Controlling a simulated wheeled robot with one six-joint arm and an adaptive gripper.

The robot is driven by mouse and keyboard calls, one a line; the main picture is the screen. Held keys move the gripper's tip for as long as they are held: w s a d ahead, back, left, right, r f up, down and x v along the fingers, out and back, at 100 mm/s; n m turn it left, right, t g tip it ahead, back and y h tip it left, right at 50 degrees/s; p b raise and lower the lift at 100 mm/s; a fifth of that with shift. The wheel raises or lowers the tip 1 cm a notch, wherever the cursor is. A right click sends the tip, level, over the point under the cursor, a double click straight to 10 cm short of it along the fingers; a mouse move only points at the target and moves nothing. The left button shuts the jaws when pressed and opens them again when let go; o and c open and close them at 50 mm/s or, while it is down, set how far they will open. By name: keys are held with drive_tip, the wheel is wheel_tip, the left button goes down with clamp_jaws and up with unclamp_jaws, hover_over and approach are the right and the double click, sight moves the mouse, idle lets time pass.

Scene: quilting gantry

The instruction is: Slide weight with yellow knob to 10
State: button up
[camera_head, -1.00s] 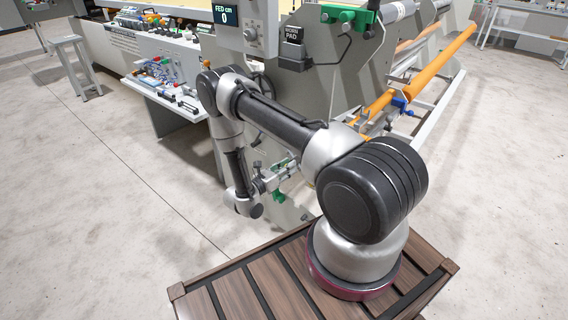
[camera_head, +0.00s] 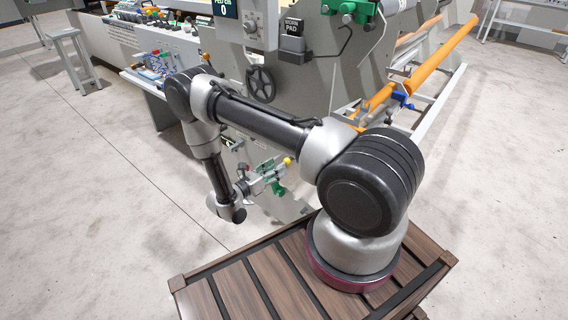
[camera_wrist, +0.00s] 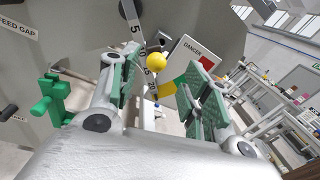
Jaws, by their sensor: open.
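The weight's yellow knob (camera_wrist: 156,63) shows in the wrist view as a small ball between and just beyond my fingertips. It also shows in the head view (camera_head: 288,161), close to the fingertips. Beside it a pale scale bar (camera_wrist: 134,28) carries black numbers; a 5 is plain near the top and smaller marks run down past the knob. The weight's body and its exact mark cannot be made out. My gripper (camera_wrist: 162,78) is open, its green-padded fingers on either side of the knob in the picture, with nothing held.
A white DANGER sign (camera_wrist: 193,52) and a yellow piece (camera_wrist: 173,91) are behind the fingers. A green handle (camera_wrist: 46,97) stands at left. In the head view, a black handwheel (camera_head: 261,84) and orange rollers (camera_head: 440,59) are on the machine. Open floor lies at left.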

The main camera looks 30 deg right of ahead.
drive_tip(key=v, duration=0.5)
drive_tip(key=shift+a, duration=0.15)
